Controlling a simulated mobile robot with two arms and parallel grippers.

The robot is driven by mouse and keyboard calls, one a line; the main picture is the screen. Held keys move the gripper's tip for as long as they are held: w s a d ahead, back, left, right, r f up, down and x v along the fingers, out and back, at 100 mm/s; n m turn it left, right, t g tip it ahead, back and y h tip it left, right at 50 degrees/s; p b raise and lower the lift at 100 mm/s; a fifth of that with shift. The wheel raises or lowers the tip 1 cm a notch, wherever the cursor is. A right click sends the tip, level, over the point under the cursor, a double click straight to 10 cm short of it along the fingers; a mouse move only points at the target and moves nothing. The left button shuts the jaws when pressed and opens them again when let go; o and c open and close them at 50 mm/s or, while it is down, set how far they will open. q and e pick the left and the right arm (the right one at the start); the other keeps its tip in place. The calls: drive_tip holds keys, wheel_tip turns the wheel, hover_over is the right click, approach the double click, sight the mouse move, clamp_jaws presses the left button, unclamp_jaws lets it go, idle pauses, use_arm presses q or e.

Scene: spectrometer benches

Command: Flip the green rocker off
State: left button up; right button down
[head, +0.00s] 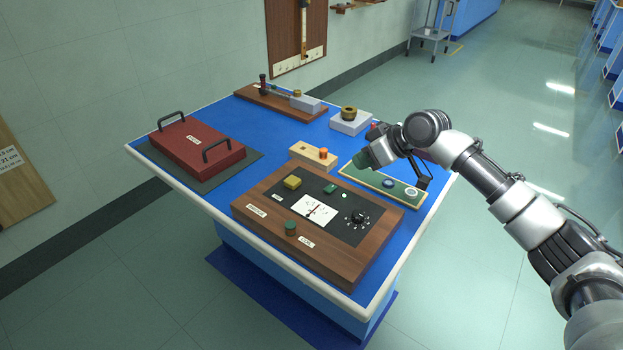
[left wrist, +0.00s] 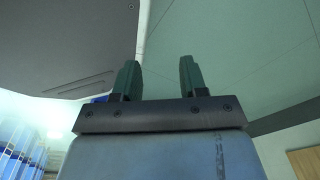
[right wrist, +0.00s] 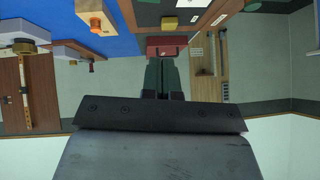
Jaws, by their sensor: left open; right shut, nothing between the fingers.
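The green rocker (head: 330,189) is a small green piece on the dark faceplate of a wooden control box (head: 259,228) at the front of the blue table. A small pale round spot sits beside it. I cannot tell which way the rocker is tilted. My right gripper (head: 362,160) is shut and empty, above the table and beyond the rocker, apart from it. The right wrist view shows its green fingers (right wrist: 162,76) together. My left gripper (left wrist: 160,77) is open and empty in the left wrist view; it is out of the head view.
The control box also bears a yellow block (head: 292,182), a meter (head: 314,210), a black dial (head: 358,218) and a green knob (head: 291,228). A green strip with buttons (head: 402,198) lies under my right arm. A red handled box (head: 198,150) stands left.

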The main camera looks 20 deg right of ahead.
hover_over(326, 191)
drive_tip(key=s+d, duration=0.2)
drive_tip(key=d, duration=0.1)
drive_tip(key=f, duration=0.5)
drive_tip(key=shift+w+a+f+p, duration=0.2)
drive_tip(key=shift+a+f+p, duration=0.05)
drive_tip(key=shift+f+p, duration=0.15)
drive_tip(key=f, duration=0.3)
drive_tip(key=shift+w+a+f+p, duration=0.1)
drive_tip(key=shift+a+f+p, duration=0.15)
drive_tip(key=shift+a+p, duration=0.1)
use_arm(q)
drive_tip(key=shift+s+d+r, duration=0.75)
drive_tip(key=shift+d+r, duration=0.05)
use_arm(e)
drive_tip(key=shift+f, duration=0.6)
use_arm(q)
drive_tip(key=shift+r, duration=0.1)
use_arm(e)
drive_tip(key=shift+f, duration=0.1)
